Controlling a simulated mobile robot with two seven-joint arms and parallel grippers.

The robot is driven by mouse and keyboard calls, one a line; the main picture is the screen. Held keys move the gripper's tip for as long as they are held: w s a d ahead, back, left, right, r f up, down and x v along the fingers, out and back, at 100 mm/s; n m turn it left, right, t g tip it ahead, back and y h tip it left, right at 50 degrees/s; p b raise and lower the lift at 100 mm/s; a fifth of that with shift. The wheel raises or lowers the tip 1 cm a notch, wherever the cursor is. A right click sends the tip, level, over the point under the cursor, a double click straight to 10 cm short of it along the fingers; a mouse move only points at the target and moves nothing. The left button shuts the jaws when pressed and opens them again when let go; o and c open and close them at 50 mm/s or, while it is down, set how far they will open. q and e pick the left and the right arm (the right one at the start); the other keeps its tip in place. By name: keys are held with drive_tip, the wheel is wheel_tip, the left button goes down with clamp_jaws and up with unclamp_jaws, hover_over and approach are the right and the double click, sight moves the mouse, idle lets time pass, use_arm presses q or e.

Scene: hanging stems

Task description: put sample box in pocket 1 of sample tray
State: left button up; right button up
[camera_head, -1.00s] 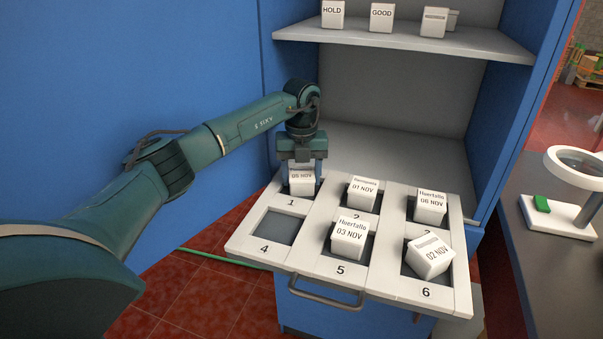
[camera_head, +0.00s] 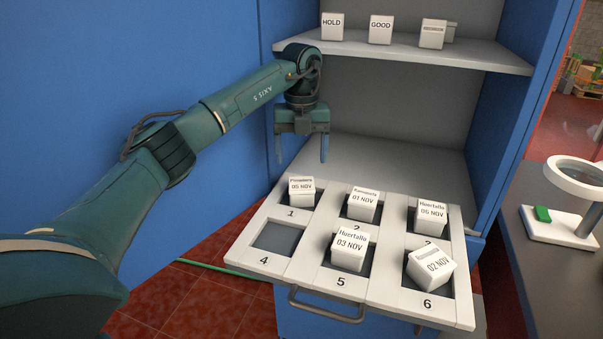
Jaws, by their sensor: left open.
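The sample tray (camera_head: 291,259) is a white pulled-out drawer with numbered pockets 1 to 6. A white sample box (camera_head: 301,190) labelled 05 NOV sits in pocket 1, at the back left. My left gripper (camera_head: 302,158) is open and empty above and behind that box, apart from it, fingers pointing down. Pockets 2, 3 and 5 hold boxes labelled 01 NOV (camera_head: 363,204), 05 or 06 NOV (camera_head: 431,215) and 03 NOV (camera_head: 349,248). A 02 NOV box (camera_head: 431,268) sits tilted at pocket 6. Pocket 4 (camera_head: 278,239) is empty. My right gripper is not in view.
A shelf (camera_head: 400,52) above the tray carries boxes marked HOLD (camera_head: 332,27) and GOOD (camera_head: 381,30), with more boxes at its right. A dark bench (camera_head: 540,270) with a magnifier (camera_head: 575,175) stands at the right. The cabinet floor behind the tray is clear.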

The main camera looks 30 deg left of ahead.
use_arm(q)
drive_tip(key=shift+r, duration=1.75)
